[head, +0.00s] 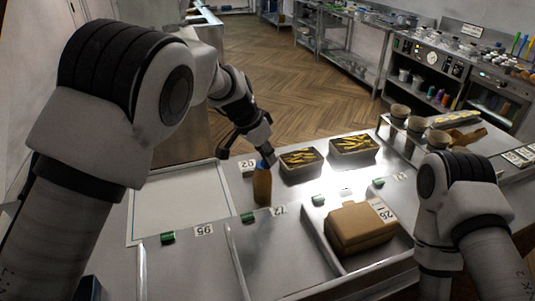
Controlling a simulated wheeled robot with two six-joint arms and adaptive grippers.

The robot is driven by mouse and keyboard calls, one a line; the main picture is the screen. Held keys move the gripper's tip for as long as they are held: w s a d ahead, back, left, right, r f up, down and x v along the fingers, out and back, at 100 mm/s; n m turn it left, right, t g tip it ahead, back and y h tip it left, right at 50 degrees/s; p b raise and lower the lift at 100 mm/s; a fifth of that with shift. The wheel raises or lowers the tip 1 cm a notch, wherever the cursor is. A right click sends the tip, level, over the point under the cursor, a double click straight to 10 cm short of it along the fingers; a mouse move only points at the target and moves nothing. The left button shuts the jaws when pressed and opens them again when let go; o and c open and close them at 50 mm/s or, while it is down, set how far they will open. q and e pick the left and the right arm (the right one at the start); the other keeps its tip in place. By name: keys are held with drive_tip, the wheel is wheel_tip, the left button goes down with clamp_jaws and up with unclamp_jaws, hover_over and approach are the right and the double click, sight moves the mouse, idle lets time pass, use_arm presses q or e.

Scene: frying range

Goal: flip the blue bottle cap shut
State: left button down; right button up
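A brown bottle (262,188) stands upright on the metal counter, left of the food trays. Its blue cap (263,165) is at the top, small and partly hidden by a finger of my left gripper. I cannot tell how far the cap is tilted. My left gripper (246,157) is above and just behind the bottle with its fingers spread apart. One dark finger is at or very near the cap; I cannot tell if they touch. The other finger is to the left, over the counter. My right arm is at the right, but its gripper is not visible.
Two metal trays of fried food (301,172) (353,157) stand right of the bottle. A brown box (361,227) lies at front right. Cups (399,113) stand in a rack at the back right. Green clips (168,237) and number cards (203,230) line the counter. A white board (180,205) lies left.

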use_arm(q)
drive_tip(key=shift+a, duration=0.15)
drive_tip(key=shift+w+h+p, duration=0.1)
drive_tip(key=shift+h+p, duration=0.2)
idle(0.5)
drive_tip(key=shift+w+a+r+g, duration=0.1)
drive_tip(key=shift+g, duration=0.3)
drive_tip(key=shift+w+a+n+g+h+p, duration=0.3)
drive_tip(key=shift+g+h+p, duration=0.3)
drive_tip(key=shift+h+p, duration=0.3)
drive_tip(key=shift+w+a+f+g+h+p, duration=0.3)
drive_tip(key=shift+g+h+p, duration=0.3)
drive_tip(key=shift+g, duration=0.2)
drive_tip(key=shift+w+a+f+n+g+h, duration=0.1)
drive_tip(key=shift+a+f+n+g+h, duration=0.1)
drive_tip(key=shift+n+g+h, duration=0.4)
